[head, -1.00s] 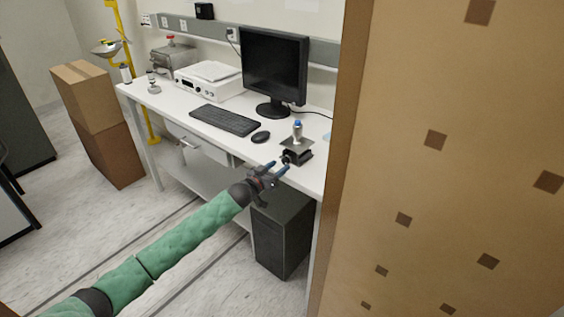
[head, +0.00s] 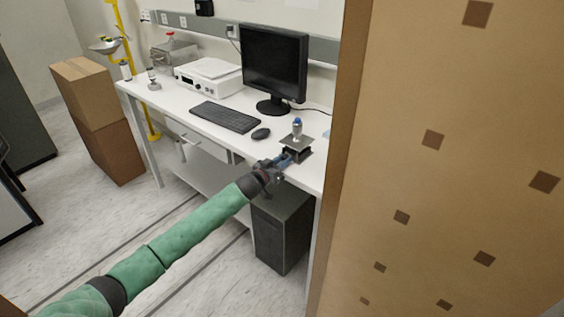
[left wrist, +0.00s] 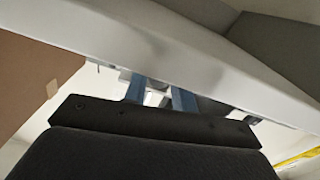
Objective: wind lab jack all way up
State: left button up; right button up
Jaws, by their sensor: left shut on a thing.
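The lab jack (head: 297,146) stands on the white bench near its front right edge, low, with a small blue-capped bottle (head: 297,127) upright on its top plate. My left gripper (head: 284,160) reaches over the bench's front edge to the near side of the jack. Its blue fingers are shut on the jack's knob, which they mostly hide. In the left wrist view the blue fingers (left wrist: 154,92) show behind the dark gripper body, and the bench edge crosses in front. My right gripper is not in view.
The white bench (head: 185,112) also holds a mouse (head: 261,134), a keyboard (head: 225,117) and a monitor (head: 273,62). A dark cabinet (head: 281,235) stands below the jack. A large brown panel (head: 440,200) fills the right side, close by.

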pick_arm(q)
jog(key=shift+f, duration=0.1)
jog(key=m+b, duration=0.1)
jog(key=m, duration=0.2)
jog(key=shift+b, duration=0.4)
jog(key=shift+m, duration=0.6)
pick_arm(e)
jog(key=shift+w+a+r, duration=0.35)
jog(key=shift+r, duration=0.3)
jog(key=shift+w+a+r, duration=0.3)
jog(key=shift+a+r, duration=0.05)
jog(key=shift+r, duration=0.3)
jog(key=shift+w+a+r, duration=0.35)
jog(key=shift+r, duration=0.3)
pick_arm(q)
jog(key=o, duration=1)
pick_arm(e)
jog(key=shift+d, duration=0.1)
pick_arm(q)
jog(key=shift+a, duration=0.1)
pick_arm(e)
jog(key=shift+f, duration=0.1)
